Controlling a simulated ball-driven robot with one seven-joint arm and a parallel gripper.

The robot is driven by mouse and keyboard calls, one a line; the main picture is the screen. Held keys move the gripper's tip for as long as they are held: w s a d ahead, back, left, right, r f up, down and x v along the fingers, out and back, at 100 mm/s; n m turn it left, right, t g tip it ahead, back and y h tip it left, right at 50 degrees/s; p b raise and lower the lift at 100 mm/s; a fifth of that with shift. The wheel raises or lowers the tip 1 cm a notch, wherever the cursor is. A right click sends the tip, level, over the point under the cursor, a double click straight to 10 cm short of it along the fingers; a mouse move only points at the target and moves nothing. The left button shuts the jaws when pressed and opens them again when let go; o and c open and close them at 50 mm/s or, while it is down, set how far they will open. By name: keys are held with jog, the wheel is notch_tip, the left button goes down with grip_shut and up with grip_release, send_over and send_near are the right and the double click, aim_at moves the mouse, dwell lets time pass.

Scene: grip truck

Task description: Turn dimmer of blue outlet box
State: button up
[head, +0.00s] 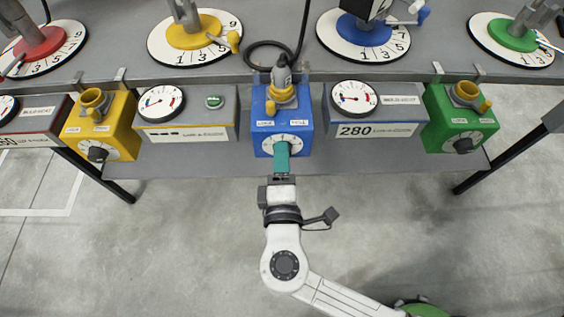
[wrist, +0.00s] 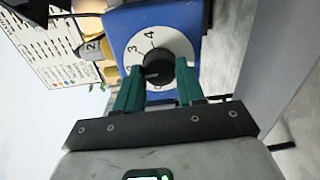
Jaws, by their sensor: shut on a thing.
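The blue outlet box (head: 262,128) hangs at the front edge of the bench, in the middle of the head view. A yellow socket with a plug (head: 283,85) and its cable is on its top. Its front has a white numbered dial (head: 296,143). In the wrist view the black dimmer knob (wrist: 158,72) sits at the dial's centre, with numbers 2, 3 and 4 readable. My gripper (head: 282,152) reaches the dial, its green fingers (wrist: 160,88) shut on the knob, one each side. In the head view the fingers hide the knob.
Yellow (head: 120,128) and green (head: 448,125) outlet boxes stand to either side. Gauge panels flank the blue box, the right one (head: 385,118) showing 280. Several lamps on numbered discs stand on the bench behind. The floor before the bench is open.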

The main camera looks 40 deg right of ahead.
jog(key=shift+m, duration=0.3)
dwell(0.4)
jog(key=o, duration=1)
jog(key=shift+o, duration=0.2)
jog(key=v, duration=1)
jog(key=shift+s+a, duration=0.2)
jog(key=shift+s, duration=0.15)
